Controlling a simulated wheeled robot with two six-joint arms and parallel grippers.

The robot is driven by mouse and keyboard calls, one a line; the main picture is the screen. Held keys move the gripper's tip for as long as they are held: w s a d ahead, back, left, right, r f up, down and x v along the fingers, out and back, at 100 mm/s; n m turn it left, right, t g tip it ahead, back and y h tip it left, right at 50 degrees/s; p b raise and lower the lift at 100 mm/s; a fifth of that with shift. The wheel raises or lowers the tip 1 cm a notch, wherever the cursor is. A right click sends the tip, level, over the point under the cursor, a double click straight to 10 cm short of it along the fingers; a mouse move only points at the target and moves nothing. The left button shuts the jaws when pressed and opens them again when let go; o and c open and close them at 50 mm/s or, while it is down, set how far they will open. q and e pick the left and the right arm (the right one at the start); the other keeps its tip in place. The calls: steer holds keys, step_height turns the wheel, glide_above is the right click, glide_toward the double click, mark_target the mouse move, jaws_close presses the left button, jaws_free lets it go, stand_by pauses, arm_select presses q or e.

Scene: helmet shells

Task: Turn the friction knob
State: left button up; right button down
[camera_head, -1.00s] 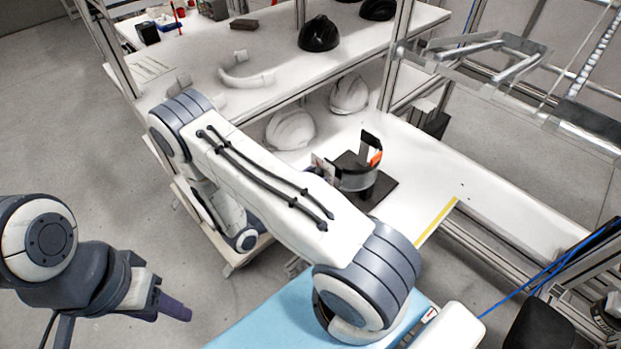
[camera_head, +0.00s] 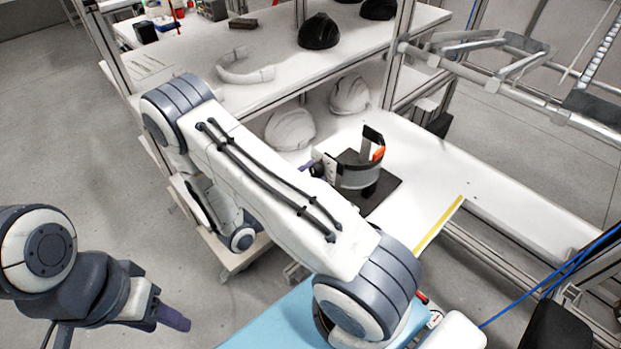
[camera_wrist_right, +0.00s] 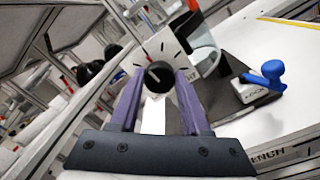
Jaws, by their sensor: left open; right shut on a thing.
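The friction knob (camera_wrist_right: 157,75) is a round black knob with a red pointer line, in front of a white dial plate (camera_wrist_right: 166,46) with black tick marks. In the right wrist view, the two purple fingers of my right gripper (camera_wrist_right: 158,82) are shut on it from both sides. In the head view my right gripper (camera_head: 308,168) shows only as a small purple part beside the test stand (camera_head: 356,176); my own arm hides much of that wrist. My left gripper (camera_head: 172,317) is open and empty at the lower left, over the floor, far from the stand.
The stand has a curved grey band, an orange piece (camera_head: 378,153) and a black base plate (camera_head: 384,199). A blue lever (camera_wrist_right: 267,77) is beside it. White helmet shells (camera_head: 290,129) lie behind on the lower shelf. A yellow strip (camera_head: 438,224) marks the clear table at right.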

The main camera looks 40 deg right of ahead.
steer(key=shift+m, duration=0.4)
steer(key=shift+c, duration=1.8)
jaws_free()
steer(key=shift+a, duration=0.1)
steer(key=s+a+b, duration=0.1)
steer(key=a+b, duration=0.2)
steer(key=a, duration=0.7)
steer(key=shift+s+a, duration=0.15)
steer(key=shift+f, duration=0.1)
